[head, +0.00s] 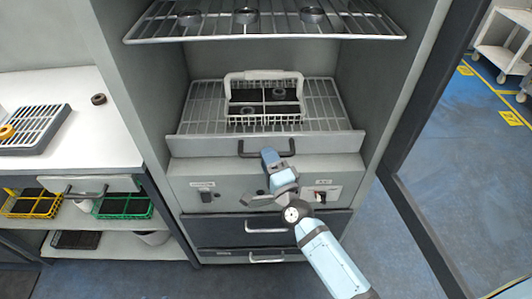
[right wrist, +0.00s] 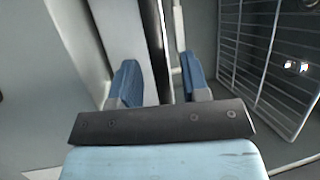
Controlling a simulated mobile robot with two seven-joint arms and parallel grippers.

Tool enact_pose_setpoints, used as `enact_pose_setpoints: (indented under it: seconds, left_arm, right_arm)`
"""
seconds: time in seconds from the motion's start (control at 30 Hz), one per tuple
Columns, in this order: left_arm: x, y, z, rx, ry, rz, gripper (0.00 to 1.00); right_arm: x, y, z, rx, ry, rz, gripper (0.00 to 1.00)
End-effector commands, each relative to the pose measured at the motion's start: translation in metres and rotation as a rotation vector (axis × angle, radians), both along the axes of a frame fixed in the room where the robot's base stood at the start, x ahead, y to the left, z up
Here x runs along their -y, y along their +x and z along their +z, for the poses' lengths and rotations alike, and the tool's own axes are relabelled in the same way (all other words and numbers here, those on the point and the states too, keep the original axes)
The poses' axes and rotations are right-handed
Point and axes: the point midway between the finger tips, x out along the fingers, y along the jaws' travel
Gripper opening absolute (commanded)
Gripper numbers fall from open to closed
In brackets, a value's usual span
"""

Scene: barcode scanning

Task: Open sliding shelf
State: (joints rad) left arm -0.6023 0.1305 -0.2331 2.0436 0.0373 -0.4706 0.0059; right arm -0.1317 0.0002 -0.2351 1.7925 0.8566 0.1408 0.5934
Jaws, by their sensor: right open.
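The sliding shelf (head: 180,120) is a wire rack with a pale front panel, inside the open grey cabinet. It carries a white wire basket (head: 263,118) holding dark round pieces. A black handle (head: 243,148) is fixed on the shelf's front panel. My right gripper (head: 270,156) is at the middle of this handle and covers part of it. The wire rack also shows there at right (right wrist: 265,60). My left gripper is out of view.
An upper wire shelf (head: 330,30) holds several dark rings. Below are a switch panel (head: 236,185) and dark drawers (head: 230,230). The open cabinet door (head: 420,215) stands at right. A white counter (head: 90,135) with a grey rack (head: 38,128) is at left.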

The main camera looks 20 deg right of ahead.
Motion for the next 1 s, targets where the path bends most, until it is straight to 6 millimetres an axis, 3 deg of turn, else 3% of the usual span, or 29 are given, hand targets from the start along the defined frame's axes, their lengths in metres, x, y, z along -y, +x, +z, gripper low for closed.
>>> enact_pose_setpoints:
  seconds: [0.2,0.47,0.5,0.67,0.7,1.0]
  left_arm:
    - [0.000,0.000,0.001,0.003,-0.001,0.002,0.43]
    - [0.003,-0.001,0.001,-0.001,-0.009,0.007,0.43]
    - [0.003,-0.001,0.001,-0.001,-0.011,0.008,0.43]
    - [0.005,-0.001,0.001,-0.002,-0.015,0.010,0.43]
    - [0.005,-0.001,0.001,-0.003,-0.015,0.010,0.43]
    - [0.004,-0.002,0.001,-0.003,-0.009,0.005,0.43]
  right_arm:
    - [-0.002,0.017,0.003,-0.001,0.000,0.000,0.42]
    - [-0.002,0.018,0.003,-0.001,-0.001,0.000,0.42]
    - [-0.002,0.018,0.003,-0.001,-0.001,0.000,0.40]
    - [-0.002,0.018,0.003,-0.001,-0.001,0.000,0.03]
    - [-0.002,0.018,0.003,-0.001,-0.001,0.000,0.00]
    - [-0.003,0.016,0.003,-0.001,-0.001,0.001,0.00]
